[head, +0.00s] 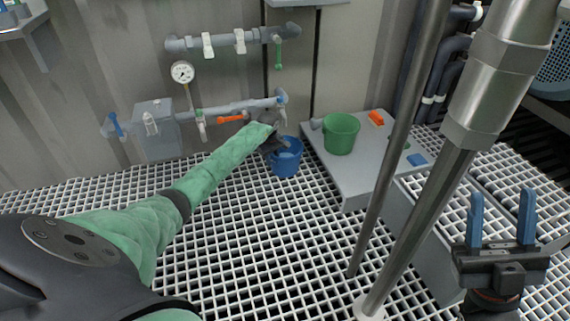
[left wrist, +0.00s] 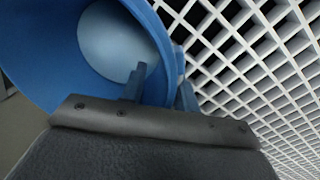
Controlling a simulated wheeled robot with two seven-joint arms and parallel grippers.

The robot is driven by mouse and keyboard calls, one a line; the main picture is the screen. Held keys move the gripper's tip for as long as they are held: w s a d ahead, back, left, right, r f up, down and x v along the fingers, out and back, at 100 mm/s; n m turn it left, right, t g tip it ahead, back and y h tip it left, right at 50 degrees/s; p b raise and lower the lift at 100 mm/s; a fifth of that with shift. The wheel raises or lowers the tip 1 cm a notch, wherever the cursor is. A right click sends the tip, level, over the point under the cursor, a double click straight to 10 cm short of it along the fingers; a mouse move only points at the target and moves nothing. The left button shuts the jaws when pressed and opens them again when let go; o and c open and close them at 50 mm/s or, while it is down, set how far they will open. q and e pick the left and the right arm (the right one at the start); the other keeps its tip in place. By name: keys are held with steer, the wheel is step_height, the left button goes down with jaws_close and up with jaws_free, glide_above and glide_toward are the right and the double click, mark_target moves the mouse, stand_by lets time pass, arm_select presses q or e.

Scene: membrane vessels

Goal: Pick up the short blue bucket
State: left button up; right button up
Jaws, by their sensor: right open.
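The short blue bucket (head: 286,166) stands on the white grating in the middle of the head view, just left of the grey platform. My left gripper (head: 283,148) is at the bucket's rim. In the left wrist view the bucket (left wrist: 35,45) fills the upper left, with a paler blue round area inside. The left fingers (left wrist: 160,90) sit on either side of its wall, one inside and one outside, set close together on the rim. My right gripper (head: 502,220) is open and empty at the lower right, fingers pointing up.
A green bucket (head: 341,134) stands on the grey platform (head: 330,169), near an orange block (head: 376,118) and a blue piece (head: 417,160). Pipes with valves and a gauge (head: 182,72) line the wall behind. Metal poles (head: 430,200) stand to the right. The front grating is largely clear.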

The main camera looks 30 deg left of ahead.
arm_select(q)
jaws_close()
stand_by(1.4)
